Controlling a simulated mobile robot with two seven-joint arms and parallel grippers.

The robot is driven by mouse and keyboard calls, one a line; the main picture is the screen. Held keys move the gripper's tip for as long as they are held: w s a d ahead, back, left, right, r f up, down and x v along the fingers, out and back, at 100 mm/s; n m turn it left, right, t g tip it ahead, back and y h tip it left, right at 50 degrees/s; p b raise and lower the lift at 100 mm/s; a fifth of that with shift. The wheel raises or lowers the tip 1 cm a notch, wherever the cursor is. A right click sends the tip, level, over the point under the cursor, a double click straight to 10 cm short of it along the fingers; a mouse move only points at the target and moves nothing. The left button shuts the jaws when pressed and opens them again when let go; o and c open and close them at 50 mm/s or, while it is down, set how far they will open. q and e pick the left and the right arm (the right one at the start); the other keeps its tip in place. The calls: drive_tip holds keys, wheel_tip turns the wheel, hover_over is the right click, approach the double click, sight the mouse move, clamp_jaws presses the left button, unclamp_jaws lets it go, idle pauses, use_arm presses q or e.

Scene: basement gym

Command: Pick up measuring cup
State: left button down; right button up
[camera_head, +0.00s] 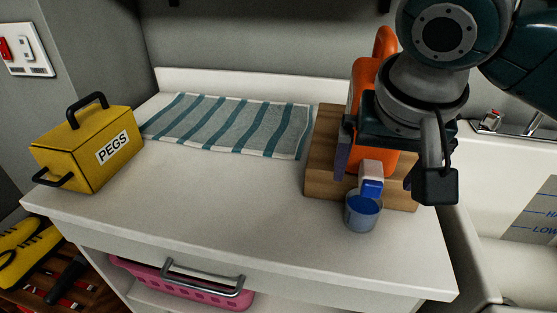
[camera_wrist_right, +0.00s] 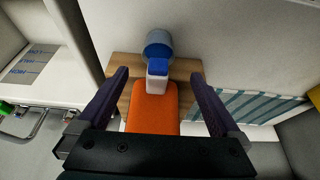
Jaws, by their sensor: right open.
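The measuring cup (camera_head: 363,213) is a small grey-blue cup with a blue inside. It stands at the front edge of a wooden board in the head view, and at the top middle of the right wrist view (camera_wrist_right: 158,38). An orange bottle (camera_head: 384,45) with a white and blue spout (camera_head: 371,172) is just behind the cup; the spout overlaps the cup's rim in the picture. My right gripper (camera_head: 376,166) is open above the board, its fingers on either side of the orange bottle (camera_wrist_right: 152,115) in the wrist view. My left gripper is not in view.
The wooden board (camera_head: 320,160) lies on a white counter (camera_head: 230,210). A striped towel (camera_head: 235,122) lies at the back, and a yellow PEGS box (camera_head: 85,155) stands at the left. The counter's middle is clear. A white basin (camera_head: 500,210) is at the right.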

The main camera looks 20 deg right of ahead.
sight(372, 183)
drive_tip(key=x, duration=0.4)
drive_tip(key=shift+d+f+b, duration=0.15)
drive_tip(key=shift+f+b, duration=0.1)
drive_tip(key=shift+b, duration=0.1)
drive_tip(key=b+x, duration=0.1)
drive_tip(key=x, duration=0.4)
drive_tip(key=shift+d+f, duration=0.1)
drive_tip(key=shift+f, duration=0.1)
drive_tip(key=shift+r, duration=0.1)
drive_tip(key=c, duration=1.5)
